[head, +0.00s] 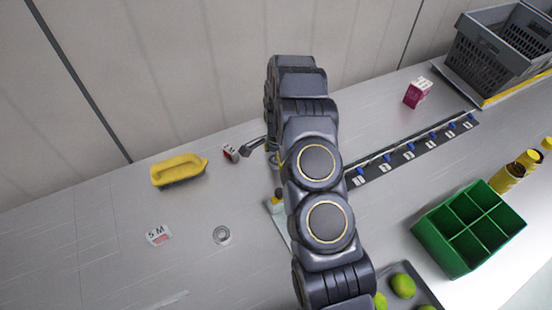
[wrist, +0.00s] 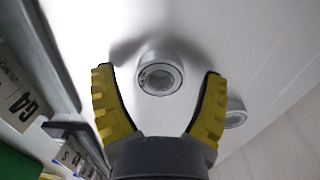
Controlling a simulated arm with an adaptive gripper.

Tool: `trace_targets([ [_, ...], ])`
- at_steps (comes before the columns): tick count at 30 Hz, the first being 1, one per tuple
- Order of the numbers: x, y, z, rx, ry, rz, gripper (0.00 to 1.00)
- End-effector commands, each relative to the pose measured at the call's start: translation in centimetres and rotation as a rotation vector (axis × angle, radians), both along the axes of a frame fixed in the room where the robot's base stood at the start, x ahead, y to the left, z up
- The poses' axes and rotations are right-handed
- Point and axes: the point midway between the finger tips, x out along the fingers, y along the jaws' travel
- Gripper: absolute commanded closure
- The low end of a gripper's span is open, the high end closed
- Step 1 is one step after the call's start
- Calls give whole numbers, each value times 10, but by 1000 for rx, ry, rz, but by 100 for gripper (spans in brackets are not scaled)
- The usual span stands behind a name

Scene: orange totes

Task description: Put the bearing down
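A grey ring-shaped bearing (wrist: 160,54) shows in the wrist view between the two yellow fingers of my gripper (wrist: 158,73). The fingers are spread, with a visible gap on each side of the bearing. The bearing appears to rest on the pale surface, with a dark shadow beside it. A second grey ring (wrist: 235,104) lies beyond the right finger in the wrist view. In the head view a grey ring (head: 222,235) lies flat on the table, left of my arm. My arm hides most of the gripper there.
A dark labelled strip (head: 410,150), a green divided bin (head: 470,215) and grey crates (head: 495,50) are right. Open table lies at left.

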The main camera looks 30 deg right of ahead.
Motion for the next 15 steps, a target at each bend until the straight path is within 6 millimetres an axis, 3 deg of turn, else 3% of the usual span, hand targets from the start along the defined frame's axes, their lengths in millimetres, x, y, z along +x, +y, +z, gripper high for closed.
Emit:
trace_targets([
  [8,0,0,8,0,0,0,26],
  [15,1,0,45,-1,-4,1,26],
])
